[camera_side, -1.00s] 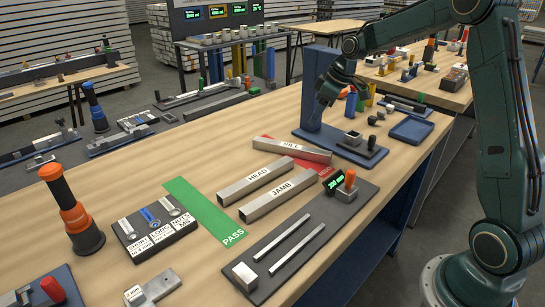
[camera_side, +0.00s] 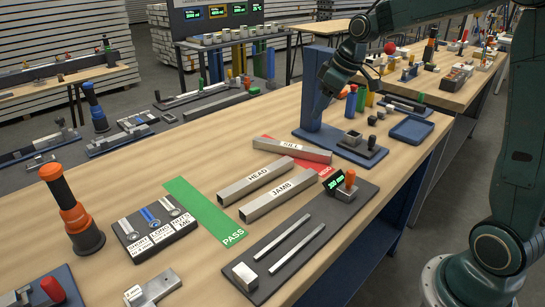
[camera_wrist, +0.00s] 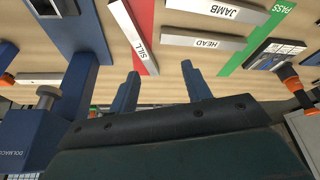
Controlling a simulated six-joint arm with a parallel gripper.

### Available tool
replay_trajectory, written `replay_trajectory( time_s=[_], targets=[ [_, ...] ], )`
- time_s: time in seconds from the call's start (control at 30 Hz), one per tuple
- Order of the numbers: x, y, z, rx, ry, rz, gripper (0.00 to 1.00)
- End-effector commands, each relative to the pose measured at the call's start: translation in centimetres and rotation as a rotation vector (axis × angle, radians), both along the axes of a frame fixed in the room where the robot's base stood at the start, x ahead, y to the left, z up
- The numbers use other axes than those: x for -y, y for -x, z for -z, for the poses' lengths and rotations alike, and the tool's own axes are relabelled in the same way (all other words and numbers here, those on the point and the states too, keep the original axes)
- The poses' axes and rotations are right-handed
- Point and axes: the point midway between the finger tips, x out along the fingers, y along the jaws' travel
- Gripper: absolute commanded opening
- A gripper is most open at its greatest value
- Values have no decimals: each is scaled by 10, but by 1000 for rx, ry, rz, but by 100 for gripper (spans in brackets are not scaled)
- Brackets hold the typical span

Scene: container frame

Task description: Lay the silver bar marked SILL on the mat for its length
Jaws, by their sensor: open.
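The silver bar marked SILL (camera_side: 291,151) lies at a slant across the red mat (camera_side: 326,173), covering part of it. In the wrist view the SILL bar (camera_wrist: 128,38) overlaps the red mat (camera_wrist: 148,66). The green mat marked PASS (camera_side: 205,209) is bare, left of the HEAD bar (camera_side: 257,180) and JAMB bar (camera_side: 279,196), which lie on the wood. My gripper (camera_wrist: 161,88) is open and empty, with its fingers apart. In the side view it hangs near the blue column, above and beyond the SILL bar; its fingertips are hard to make out there.
The blue column (camera_side: 313,85) on its blue base stands close to my gripper. A dark gauge plate (camera_side: 270,262) with a green-lit display (camera_side: 334,182) lies in front of the bars. A fastener block (camera_side: 155,233) and an orange-and-black tool (camera_side: 72,212) stand at left.

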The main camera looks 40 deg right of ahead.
Motion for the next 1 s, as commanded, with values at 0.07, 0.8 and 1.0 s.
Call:
replay_trajectory(
  time_s=[0.07, 0.8, 1.0],
  targets=[
    [-16, 18, -14, 8, 6, 17, 48],
    [-100, 197, -51, 70, -6, 224, 48],
    [-107, 240, -41, 90, -24, 279, 48]
  ],
)
